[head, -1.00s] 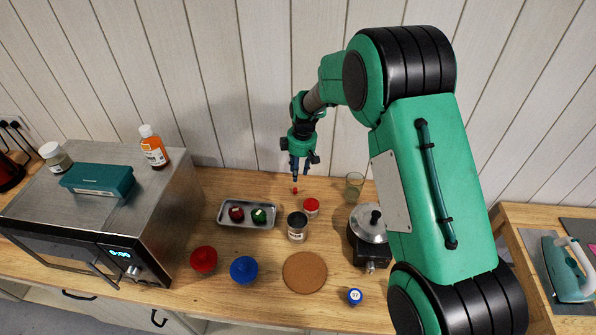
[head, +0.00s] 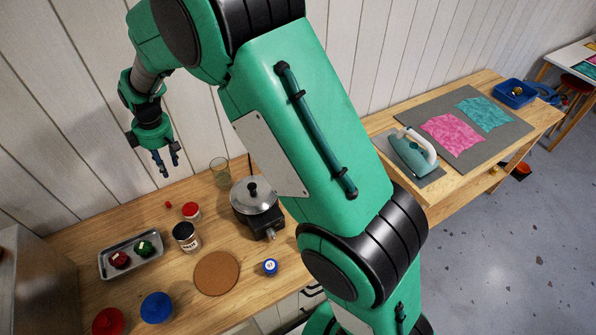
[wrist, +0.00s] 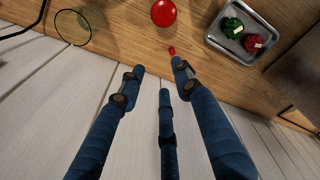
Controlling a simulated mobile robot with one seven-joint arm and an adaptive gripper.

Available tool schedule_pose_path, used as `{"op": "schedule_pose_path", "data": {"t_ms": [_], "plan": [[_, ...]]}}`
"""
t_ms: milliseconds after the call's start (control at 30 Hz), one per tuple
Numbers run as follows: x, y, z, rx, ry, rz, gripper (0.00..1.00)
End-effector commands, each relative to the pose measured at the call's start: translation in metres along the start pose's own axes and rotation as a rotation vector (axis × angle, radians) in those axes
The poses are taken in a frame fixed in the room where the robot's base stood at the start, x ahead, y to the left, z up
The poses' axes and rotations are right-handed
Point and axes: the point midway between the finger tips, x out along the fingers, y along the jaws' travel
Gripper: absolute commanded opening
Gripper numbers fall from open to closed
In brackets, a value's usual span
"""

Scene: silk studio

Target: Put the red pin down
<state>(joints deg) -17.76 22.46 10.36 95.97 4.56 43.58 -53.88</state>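The red pin (head: 168,204) is a tiny red piece lying on the wooden counter near the wall, beside the red-lidded jar. It also shows in the wrist view (wrist: 171,50), near one fingertip in the picture but apart from it. My gripper (head: 167,173) is above the counter, near the wall, with its blue fingers pointing down. In the wrist view my gripper (wrist: 159,70) has its fingers spread, with nothing between them.
Close by are the red-lidded jar (head: 191,210), a dark jar (head: 187,238), a drinking glass (head: 220,171) and a metal tray (head: 111,275) with red and green items. A lidded pot (head: 253,199) and a cork mat (head: 216,273) stand further right and front.

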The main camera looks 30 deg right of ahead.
Motion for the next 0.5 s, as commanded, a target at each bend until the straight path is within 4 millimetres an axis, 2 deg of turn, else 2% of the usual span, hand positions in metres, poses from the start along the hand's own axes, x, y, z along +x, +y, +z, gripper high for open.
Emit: {"op": "schedule_pose_path", "data": {"t_ms": [33, 100, 267, 500], "plan": [[-0.02, -0.001, 0.009, 0.03, 0.007, 0.012, 0.34], [-0.044, -0.004, 0.022, 0.074, 0.014, 0.026, 0.34], [-0.095, -0.015, 0.052, 0.176, 0.031, 0.056, 0.34], [-0.162, -0.04, 0.1, 0.328, 0.058, 0.098, 0.34]]}}
